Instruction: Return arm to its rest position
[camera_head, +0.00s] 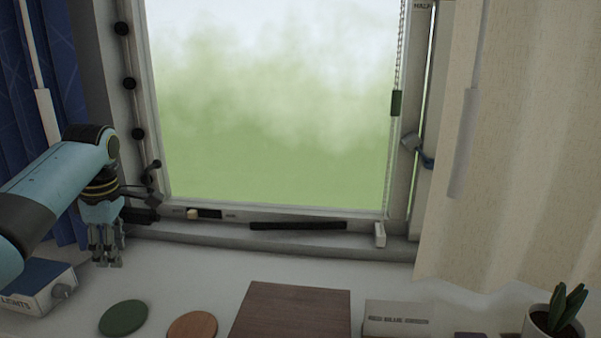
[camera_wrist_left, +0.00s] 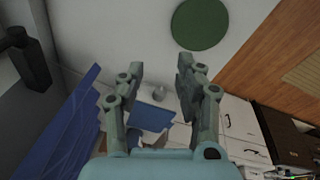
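My left arm (camera_head: 60,180) comes in from the left in the head view, in front of the window's lower left corner. My left gripper (camera_head: 108,262) hangs with its fingers downward above the white sill surface. My right gripper is in neither view.
A box marked LIGHTS (camera_head: 38,287) stands below my left arm. A green disc (camera_head: 123,318), an orange disc (camera_head: 192,327), a brown board (camera_head: 292,312) and a potted plant (camera_head: 556,315) line the front. A blue curtain (camera_head: 62,70) hangs at left.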

